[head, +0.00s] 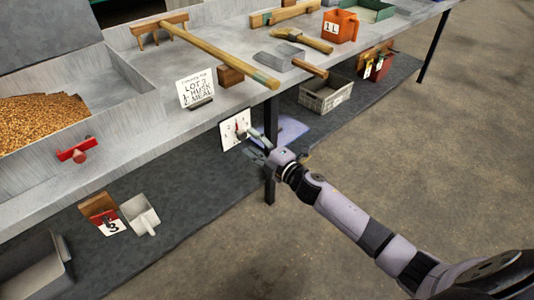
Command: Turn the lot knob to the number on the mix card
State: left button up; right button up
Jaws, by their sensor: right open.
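The mix card (196,89) stands upright in a holder on the bench. Its text includes "LOT" with a number that looks like 2, but the print is too small to be sure, and lines for husk and meal. The lot knob (240,127) is red and sits on a white dial plate (229,139) on the bench's front edge. Its pointer looks roughly upright; the dial numbers are not clearly readable. My right gripper (250,140) is open, just right of and slightly below the knob. Whether its fingers touch the knob cannot be told. My left gripper is out of view.
A grain trough (101,77) with a red handle (77,150) is at left. A grey crate (324,96) and a scoop (140,215) are on the lower shelf.

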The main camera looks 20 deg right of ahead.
jog(key=v, duration=0.8)
jog(key=shift+s, duration=0.1)
